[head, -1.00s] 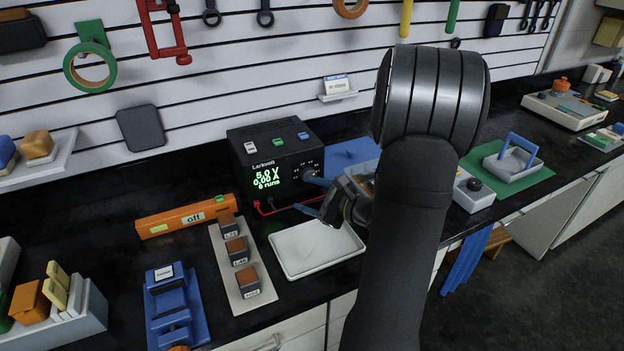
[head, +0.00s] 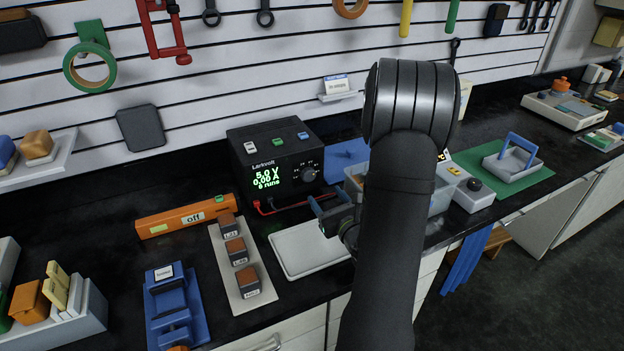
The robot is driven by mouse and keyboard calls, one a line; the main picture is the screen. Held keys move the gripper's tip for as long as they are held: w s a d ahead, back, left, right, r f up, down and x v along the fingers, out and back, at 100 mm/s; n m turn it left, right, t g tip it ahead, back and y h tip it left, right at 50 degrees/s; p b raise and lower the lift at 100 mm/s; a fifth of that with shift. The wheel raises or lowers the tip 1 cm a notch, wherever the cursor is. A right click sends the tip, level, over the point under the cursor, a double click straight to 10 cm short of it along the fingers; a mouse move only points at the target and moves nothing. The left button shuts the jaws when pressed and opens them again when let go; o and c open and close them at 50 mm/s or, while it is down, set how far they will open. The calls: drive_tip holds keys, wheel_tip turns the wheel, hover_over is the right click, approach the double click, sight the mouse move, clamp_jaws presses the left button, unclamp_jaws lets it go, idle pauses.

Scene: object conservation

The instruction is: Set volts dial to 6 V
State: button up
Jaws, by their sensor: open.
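The black Larkvolt power supply (head: 278,152) stands at the back of the bench. Its green display (head: 268,180) reads 5.0 V, 0.00 A and 8 runs. The round volts dial (head: 309,174) is on the right of its front face and shows clear of my gripper; its printed marks are too small to read. My gripper (head: 316,207) is open and empty, in front of and below the dial, apart from it. My arm hides part of the gripper.
A white tray (head: 290,262) lies below my gripper. A strip with several labelled blocks (head: 235,248) and an orange bar marked "off" (head: 180,218) are to the left. Red and dark leads run from the supply's front. Grey containers stand right of my arm.

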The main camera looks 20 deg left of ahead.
sight(311, 176)
drive_tip(key=x, duration=0.9)
drive_tip(key=shift+w+a, duration=0.15)
drive_tip(key=shift+a, duration=0.05)
drive_tip(key=c, duration=1)
drive_tip(key=shift+o, duration=0.2)
drive_tip(key=m, duration=0.4)
drive_tip(key=shift+d, duration=0.1)
drive_tip(key=shift+w+f+m, duration=0.1)
drive_tip(key=shift+m, duration=1.9)
